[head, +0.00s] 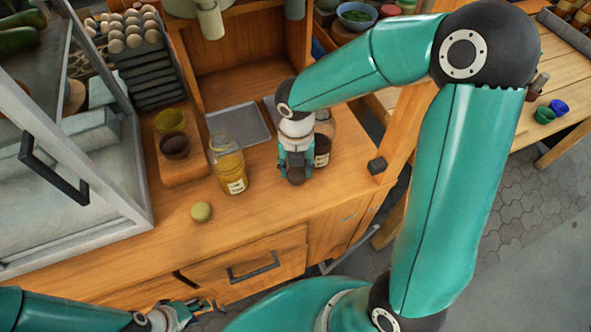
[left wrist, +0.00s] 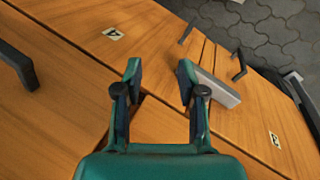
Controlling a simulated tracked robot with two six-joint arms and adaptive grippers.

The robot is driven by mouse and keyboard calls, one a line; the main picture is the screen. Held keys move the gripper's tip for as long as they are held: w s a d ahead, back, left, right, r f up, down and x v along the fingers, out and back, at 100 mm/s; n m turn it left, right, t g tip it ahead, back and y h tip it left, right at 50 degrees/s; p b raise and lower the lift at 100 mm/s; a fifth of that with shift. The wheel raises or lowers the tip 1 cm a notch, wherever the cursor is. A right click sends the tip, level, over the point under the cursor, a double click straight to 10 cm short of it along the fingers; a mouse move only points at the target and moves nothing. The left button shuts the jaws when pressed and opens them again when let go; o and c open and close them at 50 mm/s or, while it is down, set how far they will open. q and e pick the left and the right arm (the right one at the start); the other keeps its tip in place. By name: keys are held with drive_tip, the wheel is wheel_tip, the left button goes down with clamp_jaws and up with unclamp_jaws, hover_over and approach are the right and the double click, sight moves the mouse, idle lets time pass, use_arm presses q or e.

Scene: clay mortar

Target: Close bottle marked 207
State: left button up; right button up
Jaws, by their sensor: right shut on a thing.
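A glass bottle with yellow contents (head: 229,172) and a pale label stands upright on the wooden counter. A second glass bottle with dark contents (head: 322,150) stands to its right, partly behind my right gripper. The labels are too small to read, so I cannot tell which is 207. A yellow-green round lid (head: 201,212) lies on the counter in front of the yellow bottle. My right gripper (head: 296,170) points down, shut on a dark round lid (head: 296,177), beside the dark bottle. My left gripper (head: 205,304) is low by the drawers; the left wrist view shows it open and empty (left wrist: 158,82).
A glass-fronted cabinet (head: 75,150) stands at the left. A small dark block (head: 377,165) lies at the right. The front counter is mostly clear above the drawer handle (head: 254,268).

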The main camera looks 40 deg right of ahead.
sight(296, 170)
wheel_tip(296, 170, up, 19)
drive_tip(key=p, duration=0.1)
drive_tip(key=shift+f, duration=0.2)
idle(0.4)
